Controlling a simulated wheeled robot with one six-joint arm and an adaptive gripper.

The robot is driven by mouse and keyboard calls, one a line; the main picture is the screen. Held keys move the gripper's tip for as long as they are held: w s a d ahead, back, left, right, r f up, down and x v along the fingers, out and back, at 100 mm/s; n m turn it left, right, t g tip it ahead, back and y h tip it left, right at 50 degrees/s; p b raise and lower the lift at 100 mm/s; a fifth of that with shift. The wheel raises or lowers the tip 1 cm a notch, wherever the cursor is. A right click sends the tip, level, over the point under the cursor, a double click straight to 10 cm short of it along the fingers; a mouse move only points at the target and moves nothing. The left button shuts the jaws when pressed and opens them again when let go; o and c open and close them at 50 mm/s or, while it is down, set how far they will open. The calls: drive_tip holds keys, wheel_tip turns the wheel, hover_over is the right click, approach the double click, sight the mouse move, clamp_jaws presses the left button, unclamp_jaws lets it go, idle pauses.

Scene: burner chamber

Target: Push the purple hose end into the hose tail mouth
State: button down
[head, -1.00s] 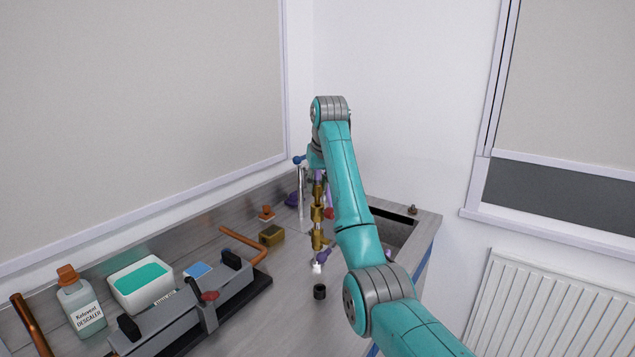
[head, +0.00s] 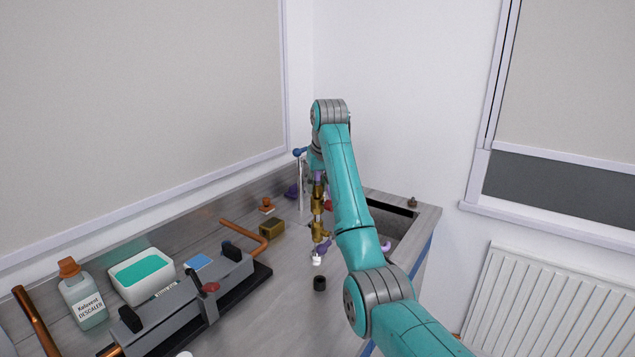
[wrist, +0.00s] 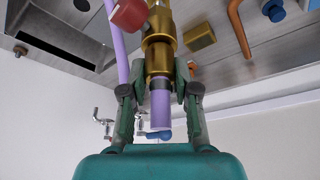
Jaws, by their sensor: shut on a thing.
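The purple hose end (wrist: 161,110) stands as a short straight stub with a dark collar, in line with the brass hose tail (wrist: 160,58). In the wrist view its far end meets the brass, and the mouth itself is hidden, so I cannot tell how deep it sits. My gripper (wrist: 161,84) is shut on the hose end around the collar. In the head view the upright brass fitting (head: 318,203) stands left of my arm, with a bit of purple above it. My fingers are hidden there.
A red handle (wrist: 128,14) and a purple hose length (wrist: 117,45) run close beside the brass. A brass block (head: 272,230) and copper pipe (head: 243,238) lie left. The sink (head: 395,225) is behind my arm. A black cap (head: 319,283) stands in front.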

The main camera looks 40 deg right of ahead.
drive_tip(key=shift+f, duration=0.15)
drive_tip(key=c, duration=0.8)
unclamp_jaws()
wheel_tip(320, 180, up, 10)
drive_tip(key=shift+w+r, duration=0.1)
